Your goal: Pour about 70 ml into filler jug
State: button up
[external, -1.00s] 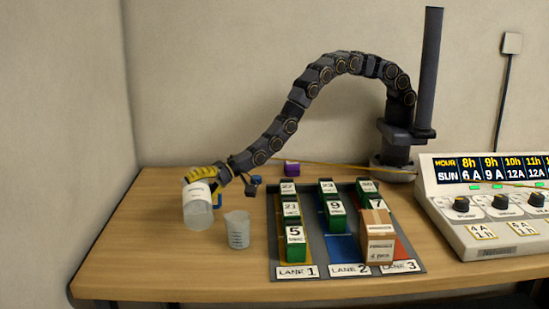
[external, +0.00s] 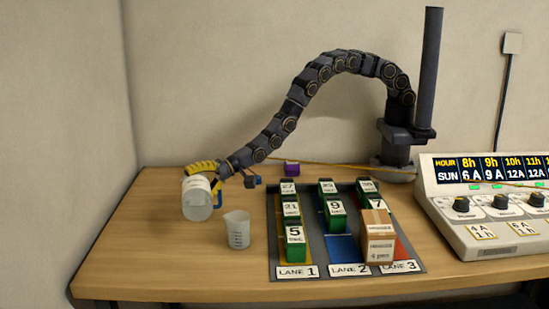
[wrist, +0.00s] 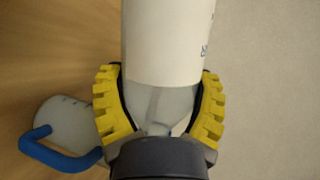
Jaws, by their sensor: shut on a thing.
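My gripper (external: 210,176), with yellow ridged fingers, is shut on a clear bottle with a white label (external: 196,193). The bottle is held above the left part of the table, slightly tilted in the external view. In the wrist view the bottle (wrist: 168,45) sits between the two yellow fingers, its label print mostly turned away. In the wrist view the jug (wrist: 65,118) shows at the left with a blue handle (wrist: 50,150). Its liquid level cannot be made out.
A grey tray (external: 313,263) with three lanes of numbered green blocks stands right of the jug. A cardboard box (external: 378,245) sits on its right lane. A purple block (external: 291,169) lies behind the tray. A control panel (external: 490,235) is at the right.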

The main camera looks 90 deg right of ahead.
jog(key=shift+r, duration=0.2)
jog(key=shift+a+r+p, duration=0.1)
jog(key=shift+a+p, duration=0.25)
jog(key=shift+p, duration=0.2)
dwell(0.3)
jog(key=shift+r+m+y+p, duration=0.15)
jog(key=shift+m+y+p, duration=0.15)
jog(key=shift+m+p, duration=0.1)
dwell(1.3)
jog(key=f+n, duration=0.1)
jog(key=a+f+n+h, duration=0.1)
jog(key=shift+s+f+n+h, duration=0.2)
jog(key=shift+f+n+h, duration=0.05)
jog(key=shift+n+h, duration=0.05)
jog(key=shift+w+d, duration=0.1)
jog(key=shift+h, duration=0.3)
dwell(1.7)
